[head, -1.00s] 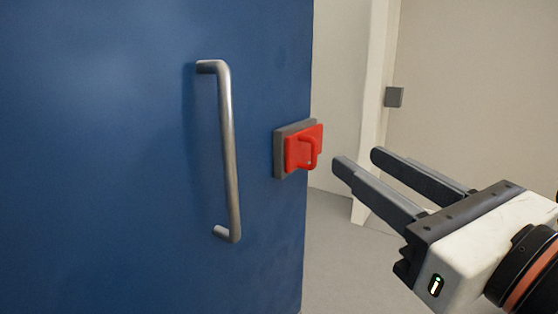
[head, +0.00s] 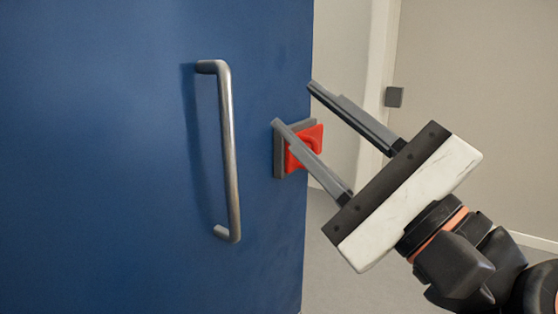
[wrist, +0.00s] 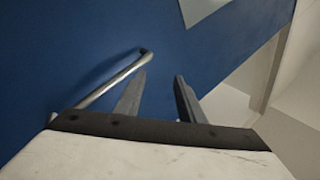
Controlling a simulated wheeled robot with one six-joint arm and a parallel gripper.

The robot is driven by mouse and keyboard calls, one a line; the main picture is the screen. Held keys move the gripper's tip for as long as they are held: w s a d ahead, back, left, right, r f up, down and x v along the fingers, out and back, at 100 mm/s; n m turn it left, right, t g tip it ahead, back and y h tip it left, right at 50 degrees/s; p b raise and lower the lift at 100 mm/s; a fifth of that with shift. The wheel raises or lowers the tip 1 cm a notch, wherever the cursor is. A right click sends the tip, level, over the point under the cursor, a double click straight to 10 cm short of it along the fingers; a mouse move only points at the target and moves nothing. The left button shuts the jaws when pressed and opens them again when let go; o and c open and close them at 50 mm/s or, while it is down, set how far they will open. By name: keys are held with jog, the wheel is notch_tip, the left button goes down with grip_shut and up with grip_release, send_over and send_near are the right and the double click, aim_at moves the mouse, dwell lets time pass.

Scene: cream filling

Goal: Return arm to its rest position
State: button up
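My gripper (head: 293,103) is open and empty in the head view, its two fingers well apart and pointing up and left. It is in front of the red latch (head: 306,145) on its grey plate at the door's right edge, and one finger partly hides the latch. I cannot tell whether that finger touches it. In the wrist view my gripper (wrist: 160,82) also shows both fingers apart with nothing between them. The latch does not show in that view.
A blue door (head: 110,160) fills the left, with a vertical metal handle (head: 229,150) standing out from it. Right of the door is an opening with a pale frame (head: 372,60) and a small grey block (head: 394,97). Grey floor (head: 345,290) shows below.

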jog(key=w+d+f+n+g+h, duration=0.1)
jog(key=w+f+n+g+h, duration=0.15)
jog(key=w+f+n, duration=0.5)
jog(key=w+d+f+n+g+h, duration=0.2)
jog(key=w+f+n+g, duration=0.15)
jog(key=f+n, duration=0.8)
jog(key=s+d+f+g+h, duration=0.3)
jog(key=d+f+h, duration=0.2)
jog(key=d+f, duration=0.5)
jog(key=s+d+f+g+h, duration=0.3)
jog(key=d+f+g+h, duration=0.1)
jog(key=d+f, duration=0.7)
jog(key=shift+s+d+f+m+h, duration=0.15)
jog(key=shift+s+d+m+h, duration=0.2)
jog(key=shift+d, duration=0.4)
jog(key=shift+c, duration=0.6)
